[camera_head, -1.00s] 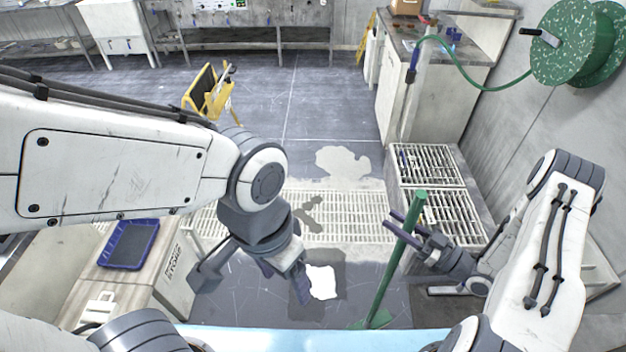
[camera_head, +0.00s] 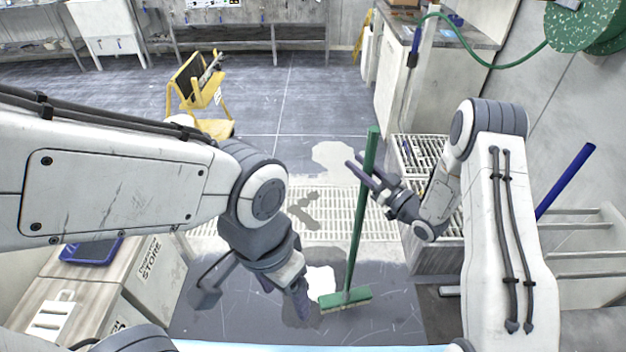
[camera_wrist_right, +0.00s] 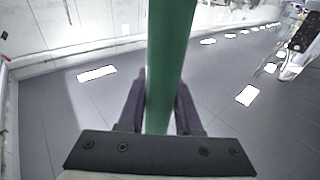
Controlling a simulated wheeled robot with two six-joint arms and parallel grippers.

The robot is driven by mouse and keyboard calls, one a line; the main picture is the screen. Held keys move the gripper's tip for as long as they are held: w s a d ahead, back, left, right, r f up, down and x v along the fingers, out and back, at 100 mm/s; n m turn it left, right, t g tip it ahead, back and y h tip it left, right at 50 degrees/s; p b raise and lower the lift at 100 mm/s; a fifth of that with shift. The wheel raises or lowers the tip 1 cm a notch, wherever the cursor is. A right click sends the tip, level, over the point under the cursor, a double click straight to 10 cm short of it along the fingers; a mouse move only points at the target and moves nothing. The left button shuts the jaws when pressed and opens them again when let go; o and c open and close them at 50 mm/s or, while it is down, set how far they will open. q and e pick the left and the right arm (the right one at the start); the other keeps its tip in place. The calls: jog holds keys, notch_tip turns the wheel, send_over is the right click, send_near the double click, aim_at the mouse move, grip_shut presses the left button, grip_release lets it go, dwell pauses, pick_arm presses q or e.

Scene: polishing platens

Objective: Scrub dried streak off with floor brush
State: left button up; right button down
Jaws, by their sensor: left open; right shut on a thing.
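The green floor brush (camera_head: 358,225) stands nearly upright, its head (camera_head: 345,299) low at the floor; I cannot tell whether the bristles touch. My right gripper (camera_head: 364,174) is shut on the upper handle, and the handle (camera_wrist_right: 168,60) runs between its fingers in the right wrist view. A white patch (camera_head: 320,279), possibly the dried streak, lies on the dark floor just left of the brush head. My left gripper (camera_head: 299,298) is open and empty, hanging over the floor beside the patch and partly hiding it.
A floor grating (camera_head: 335,222) crosses behind the brush, with a pale patch (camera_head: 333,157) beyond it. A bench (camera_head: 115,285) with a blue tray (camera_head: 90,250) stands left. A rack with a blue handle (camera_head: 566,180) is right.

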jog(key=w+a+f+m+t+h+b, duration=0.1)
jog(key=w+a+t+h+b, duration=0.1)
jog(key=a+b, duration=0.55)
jog(key=w+a+f+m+t+h+b, duration=0.15)
jog(key=a+b, duration=0.35)
jog(key=b, duration=0.6)
jog(key=shift+g, duration=0.25)
jog(key=shift+w+d+f+b, duration=0.1)
jog(key=shift+w+f+b, duration=0.1)
jog(key=shift+f+b, duration=0.95)
jog(key=shift+w+d+f+b, duration=0.15)
jog(key=shift+f+b, duration=0.45)
jog(key=shift+f, duration=0.95)
jog(key=shift+f+b, duration=0.55)
jog(key=shift+f, duration=0.05)
jog(key=shift+w+r, duration=0.15)
jog(key=shift+w, duration=1.6)
